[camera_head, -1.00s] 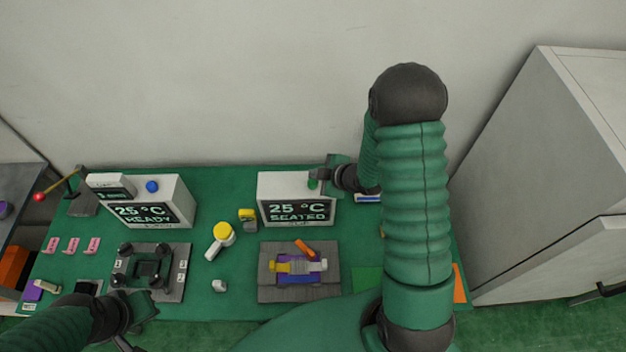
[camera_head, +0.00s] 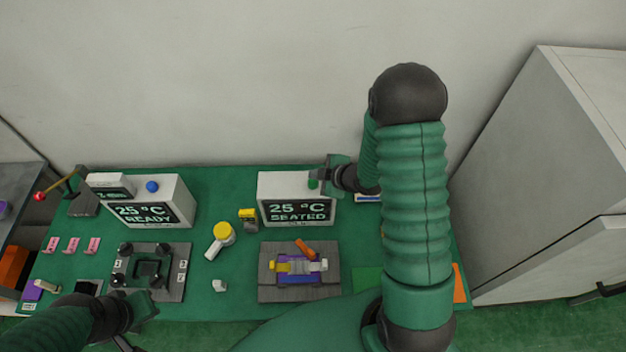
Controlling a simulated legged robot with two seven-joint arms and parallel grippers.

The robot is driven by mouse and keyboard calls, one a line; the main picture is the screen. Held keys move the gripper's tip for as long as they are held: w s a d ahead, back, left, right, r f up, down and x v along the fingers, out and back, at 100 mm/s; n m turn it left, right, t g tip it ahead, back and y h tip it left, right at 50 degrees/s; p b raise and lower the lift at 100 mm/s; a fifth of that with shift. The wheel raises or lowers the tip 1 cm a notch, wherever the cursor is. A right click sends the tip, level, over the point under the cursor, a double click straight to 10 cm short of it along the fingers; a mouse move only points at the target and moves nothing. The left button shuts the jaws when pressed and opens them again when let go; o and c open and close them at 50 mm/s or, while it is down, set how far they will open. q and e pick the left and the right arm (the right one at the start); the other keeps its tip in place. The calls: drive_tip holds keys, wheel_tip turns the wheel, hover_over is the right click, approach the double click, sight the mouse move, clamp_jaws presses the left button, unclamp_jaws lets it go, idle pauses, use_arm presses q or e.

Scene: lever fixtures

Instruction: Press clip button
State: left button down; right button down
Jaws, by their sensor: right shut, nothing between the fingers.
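A white box (camera_head: 268,199) with a screen reading "25 °C SEATED" stands at the back middle of the green table. A green button (camera_head: 313,183) sits on its top right, partly hidden by my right gripper. My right gripper (camera_head: 317,180) is shut and empty, with its fingertips at the button; I cannot tell whether they touch it. A grey clip fixture (camera_head: 265,291) with purple, yellow, white and orange parts lies in front of the box. My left gripper (camera_head: 143,308) is low at the left near the front edge; its fingers are too unclear to read.
Another white box (camera_head: 178,205) with a blue button and "READY" screen stands at the left. A dark socket fixture (camera_head: 173,291) lies in front of it. A grey cabinet (camera_head: 540,170) is at the right.

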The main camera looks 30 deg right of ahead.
sight(316, 183)
drive_tip(key=shift+f, duration=0.3)
drive_tip(key=shift+f+b, duration=0.6)
drive_tip(key=shift+b, duration=0.15)
idle(0.4)
idle(0.3)
drive_tip(key=shift+r+p, duration=0.85)
drive_tip(key=shift+r, duration=0.15)
wheel_tip(316, 183, up, 5)
drive_tip(key=p, duration=0.4)
drive_tip(key=shift+r, duration=0.1)
